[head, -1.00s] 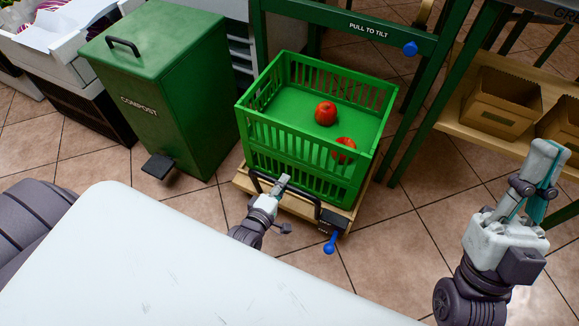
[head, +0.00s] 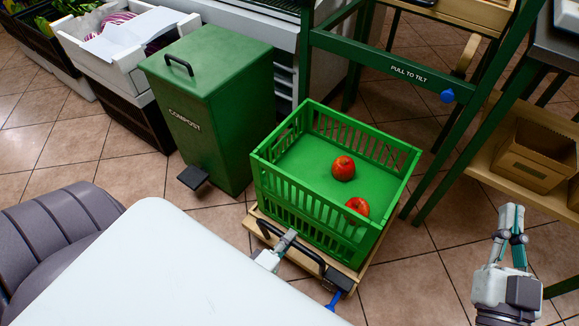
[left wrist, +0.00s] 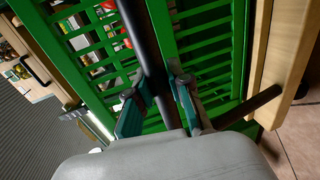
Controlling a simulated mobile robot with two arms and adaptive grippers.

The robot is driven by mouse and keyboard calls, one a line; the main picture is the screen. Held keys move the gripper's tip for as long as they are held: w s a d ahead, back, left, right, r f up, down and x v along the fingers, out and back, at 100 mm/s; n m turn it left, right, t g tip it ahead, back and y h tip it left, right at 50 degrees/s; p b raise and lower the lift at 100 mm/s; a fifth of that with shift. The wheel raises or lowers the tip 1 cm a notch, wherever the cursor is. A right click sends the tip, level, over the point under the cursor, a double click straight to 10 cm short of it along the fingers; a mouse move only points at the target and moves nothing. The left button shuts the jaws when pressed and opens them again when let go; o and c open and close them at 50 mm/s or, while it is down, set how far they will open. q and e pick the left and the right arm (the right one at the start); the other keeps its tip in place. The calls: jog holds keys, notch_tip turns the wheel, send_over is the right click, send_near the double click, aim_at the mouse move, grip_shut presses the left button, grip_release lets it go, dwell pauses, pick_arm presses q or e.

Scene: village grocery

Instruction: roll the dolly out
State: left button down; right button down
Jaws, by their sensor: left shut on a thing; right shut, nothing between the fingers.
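The dolly is a low wooden platform (head: 355,272) with a black bar handle (head: 314,262) at its front and a blue lever (head: 335,300). It carries a green slatted crate (head: 300,205) holding two red apples (head: 343,167). My left gripper (head: 288,238) is shut on the handle. In the left wrist view, the fingers (left wrist: 157,98) close around the black bar (left wrist: 138,30), with the crate slats (left wrist: 210,45) and wooden platform (left wrist: 273,60) behind. My right gripper (head: 511,215) is shut and empty, raised at the right, apart from the dolly.
A green compost bin (head: 222,115) with a foot pedal (head: 193,178) stands left of the crate. A green stand (head: 395,70) labelled "PULL TO TILT" is behind it. A shelf with cardboard boxes (head: 533,155) is at right. A white surface (head: 170,270) fills the lower left.

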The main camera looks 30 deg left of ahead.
pick_arm(q)
jog(key=c, duration=1.1)
grip_release()
jog(key=shift+o, duration=0.2)
jog(key=s+r, duration=0.2)
jog(key=s, duration=0.9)
jog(key=shift+s+a+r, duration=0.15)
jog(key=shift+s+r, duration=0.05)
jog(key=shift+s, duration=0.2)
